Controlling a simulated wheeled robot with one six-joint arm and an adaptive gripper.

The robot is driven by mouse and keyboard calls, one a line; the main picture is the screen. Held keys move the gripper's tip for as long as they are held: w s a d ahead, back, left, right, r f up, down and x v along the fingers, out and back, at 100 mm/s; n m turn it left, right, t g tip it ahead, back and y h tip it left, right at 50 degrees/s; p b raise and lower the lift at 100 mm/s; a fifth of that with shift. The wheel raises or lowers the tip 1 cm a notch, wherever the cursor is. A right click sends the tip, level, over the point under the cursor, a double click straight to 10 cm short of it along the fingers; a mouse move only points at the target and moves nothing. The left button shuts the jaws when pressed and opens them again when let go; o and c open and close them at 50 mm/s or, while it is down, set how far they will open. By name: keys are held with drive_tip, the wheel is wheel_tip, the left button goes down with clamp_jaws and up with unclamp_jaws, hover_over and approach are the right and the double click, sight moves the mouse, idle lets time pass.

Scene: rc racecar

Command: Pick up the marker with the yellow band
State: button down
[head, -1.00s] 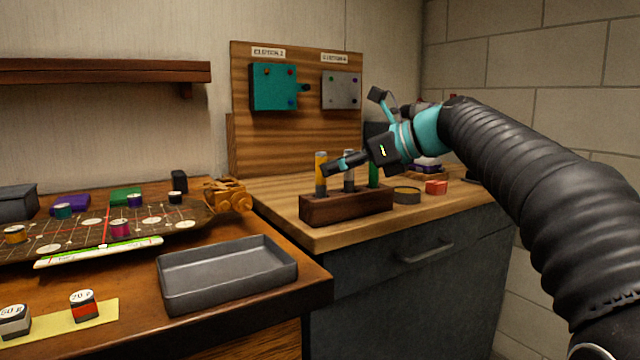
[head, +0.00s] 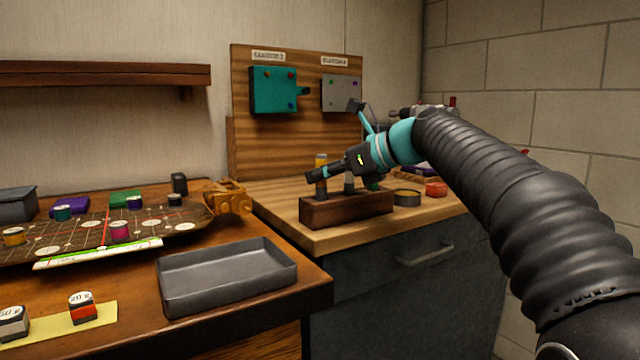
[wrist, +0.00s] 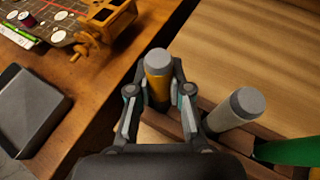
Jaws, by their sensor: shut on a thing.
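The marker with the yellow band (head: 321,160) stands upright at the left end of a dark wooden rack (head: 345,208). In the wrist view the marker (wrist: 158,72) has a grey cap and sits between the two fingers. My gripper (head: 318,176) is shut on it, and the fingers hide part of its body. The marker's lower end is close to the rack; I cannot tell whether it is still in its hole. A grey marker (wrist: 236,110) stands just to its right, and a green one (wrist: 290,152) is farther right, partly hidden in the head view.
A round dark tin (head: 407,198) and a red block (head: 436,189) lie right of the rack. A grey tray (head: 227,278) is on the lower desk, with an orange device (head: 228,198) behind it. A board with boxes (head: 297,140) stands behind the counter.

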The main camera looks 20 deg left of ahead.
drive_tip(key=shift+r, duration=0.15)
wheel_tip(320, 180, up, 8)
drive_tip(key=p, duration=0.3)
drive_tip(key=shift+r, duration=0.9)
